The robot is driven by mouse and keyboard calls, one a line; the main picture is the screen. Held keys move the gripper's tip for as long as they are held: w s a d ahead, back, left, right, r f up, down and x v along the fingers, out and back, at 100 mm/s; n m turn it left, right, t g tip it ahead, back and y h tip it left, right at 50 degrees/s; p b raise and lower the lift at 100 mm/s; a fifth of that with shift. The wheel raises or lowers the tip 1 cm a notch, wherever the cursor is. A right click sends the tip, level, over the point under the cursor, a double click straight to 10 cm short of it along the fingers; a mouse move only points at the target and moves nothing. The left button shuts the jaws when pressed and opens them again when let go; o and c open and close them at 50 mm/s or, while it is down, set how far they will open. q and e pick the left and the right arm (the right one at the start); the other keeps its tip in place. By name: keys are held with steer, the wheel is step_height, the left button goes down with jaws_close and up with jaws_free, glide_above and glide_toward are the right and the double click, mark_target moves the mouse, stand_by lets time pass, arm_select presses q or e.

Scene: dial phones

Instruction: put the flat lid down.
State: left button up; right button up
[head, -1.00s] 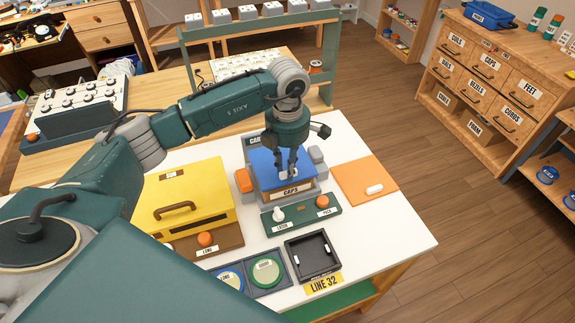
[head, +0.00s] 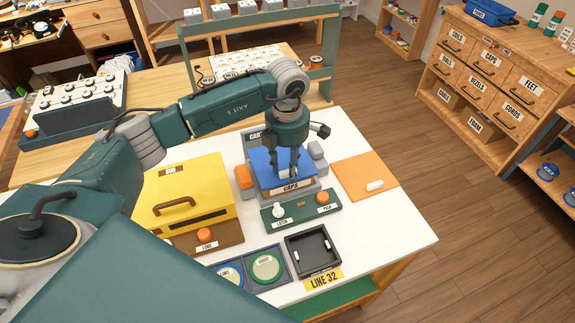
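My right gripper is not in view.
A yellow box (head: 190,185) with a brown handle stands left of the station. White tabletop (head: 395,235) is clear at the right.

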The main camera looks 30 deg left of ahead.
arm_select(q)
steer(key=shift+r, duration=0.25)
steer(key=shift+r+p, duration=0.4)
steer(key=shift+p, duration=0.2)
step_height(320, 180, up, 12)
steer(key=b, duration=0.4)
steer(key=shift+f, duration=0.2)
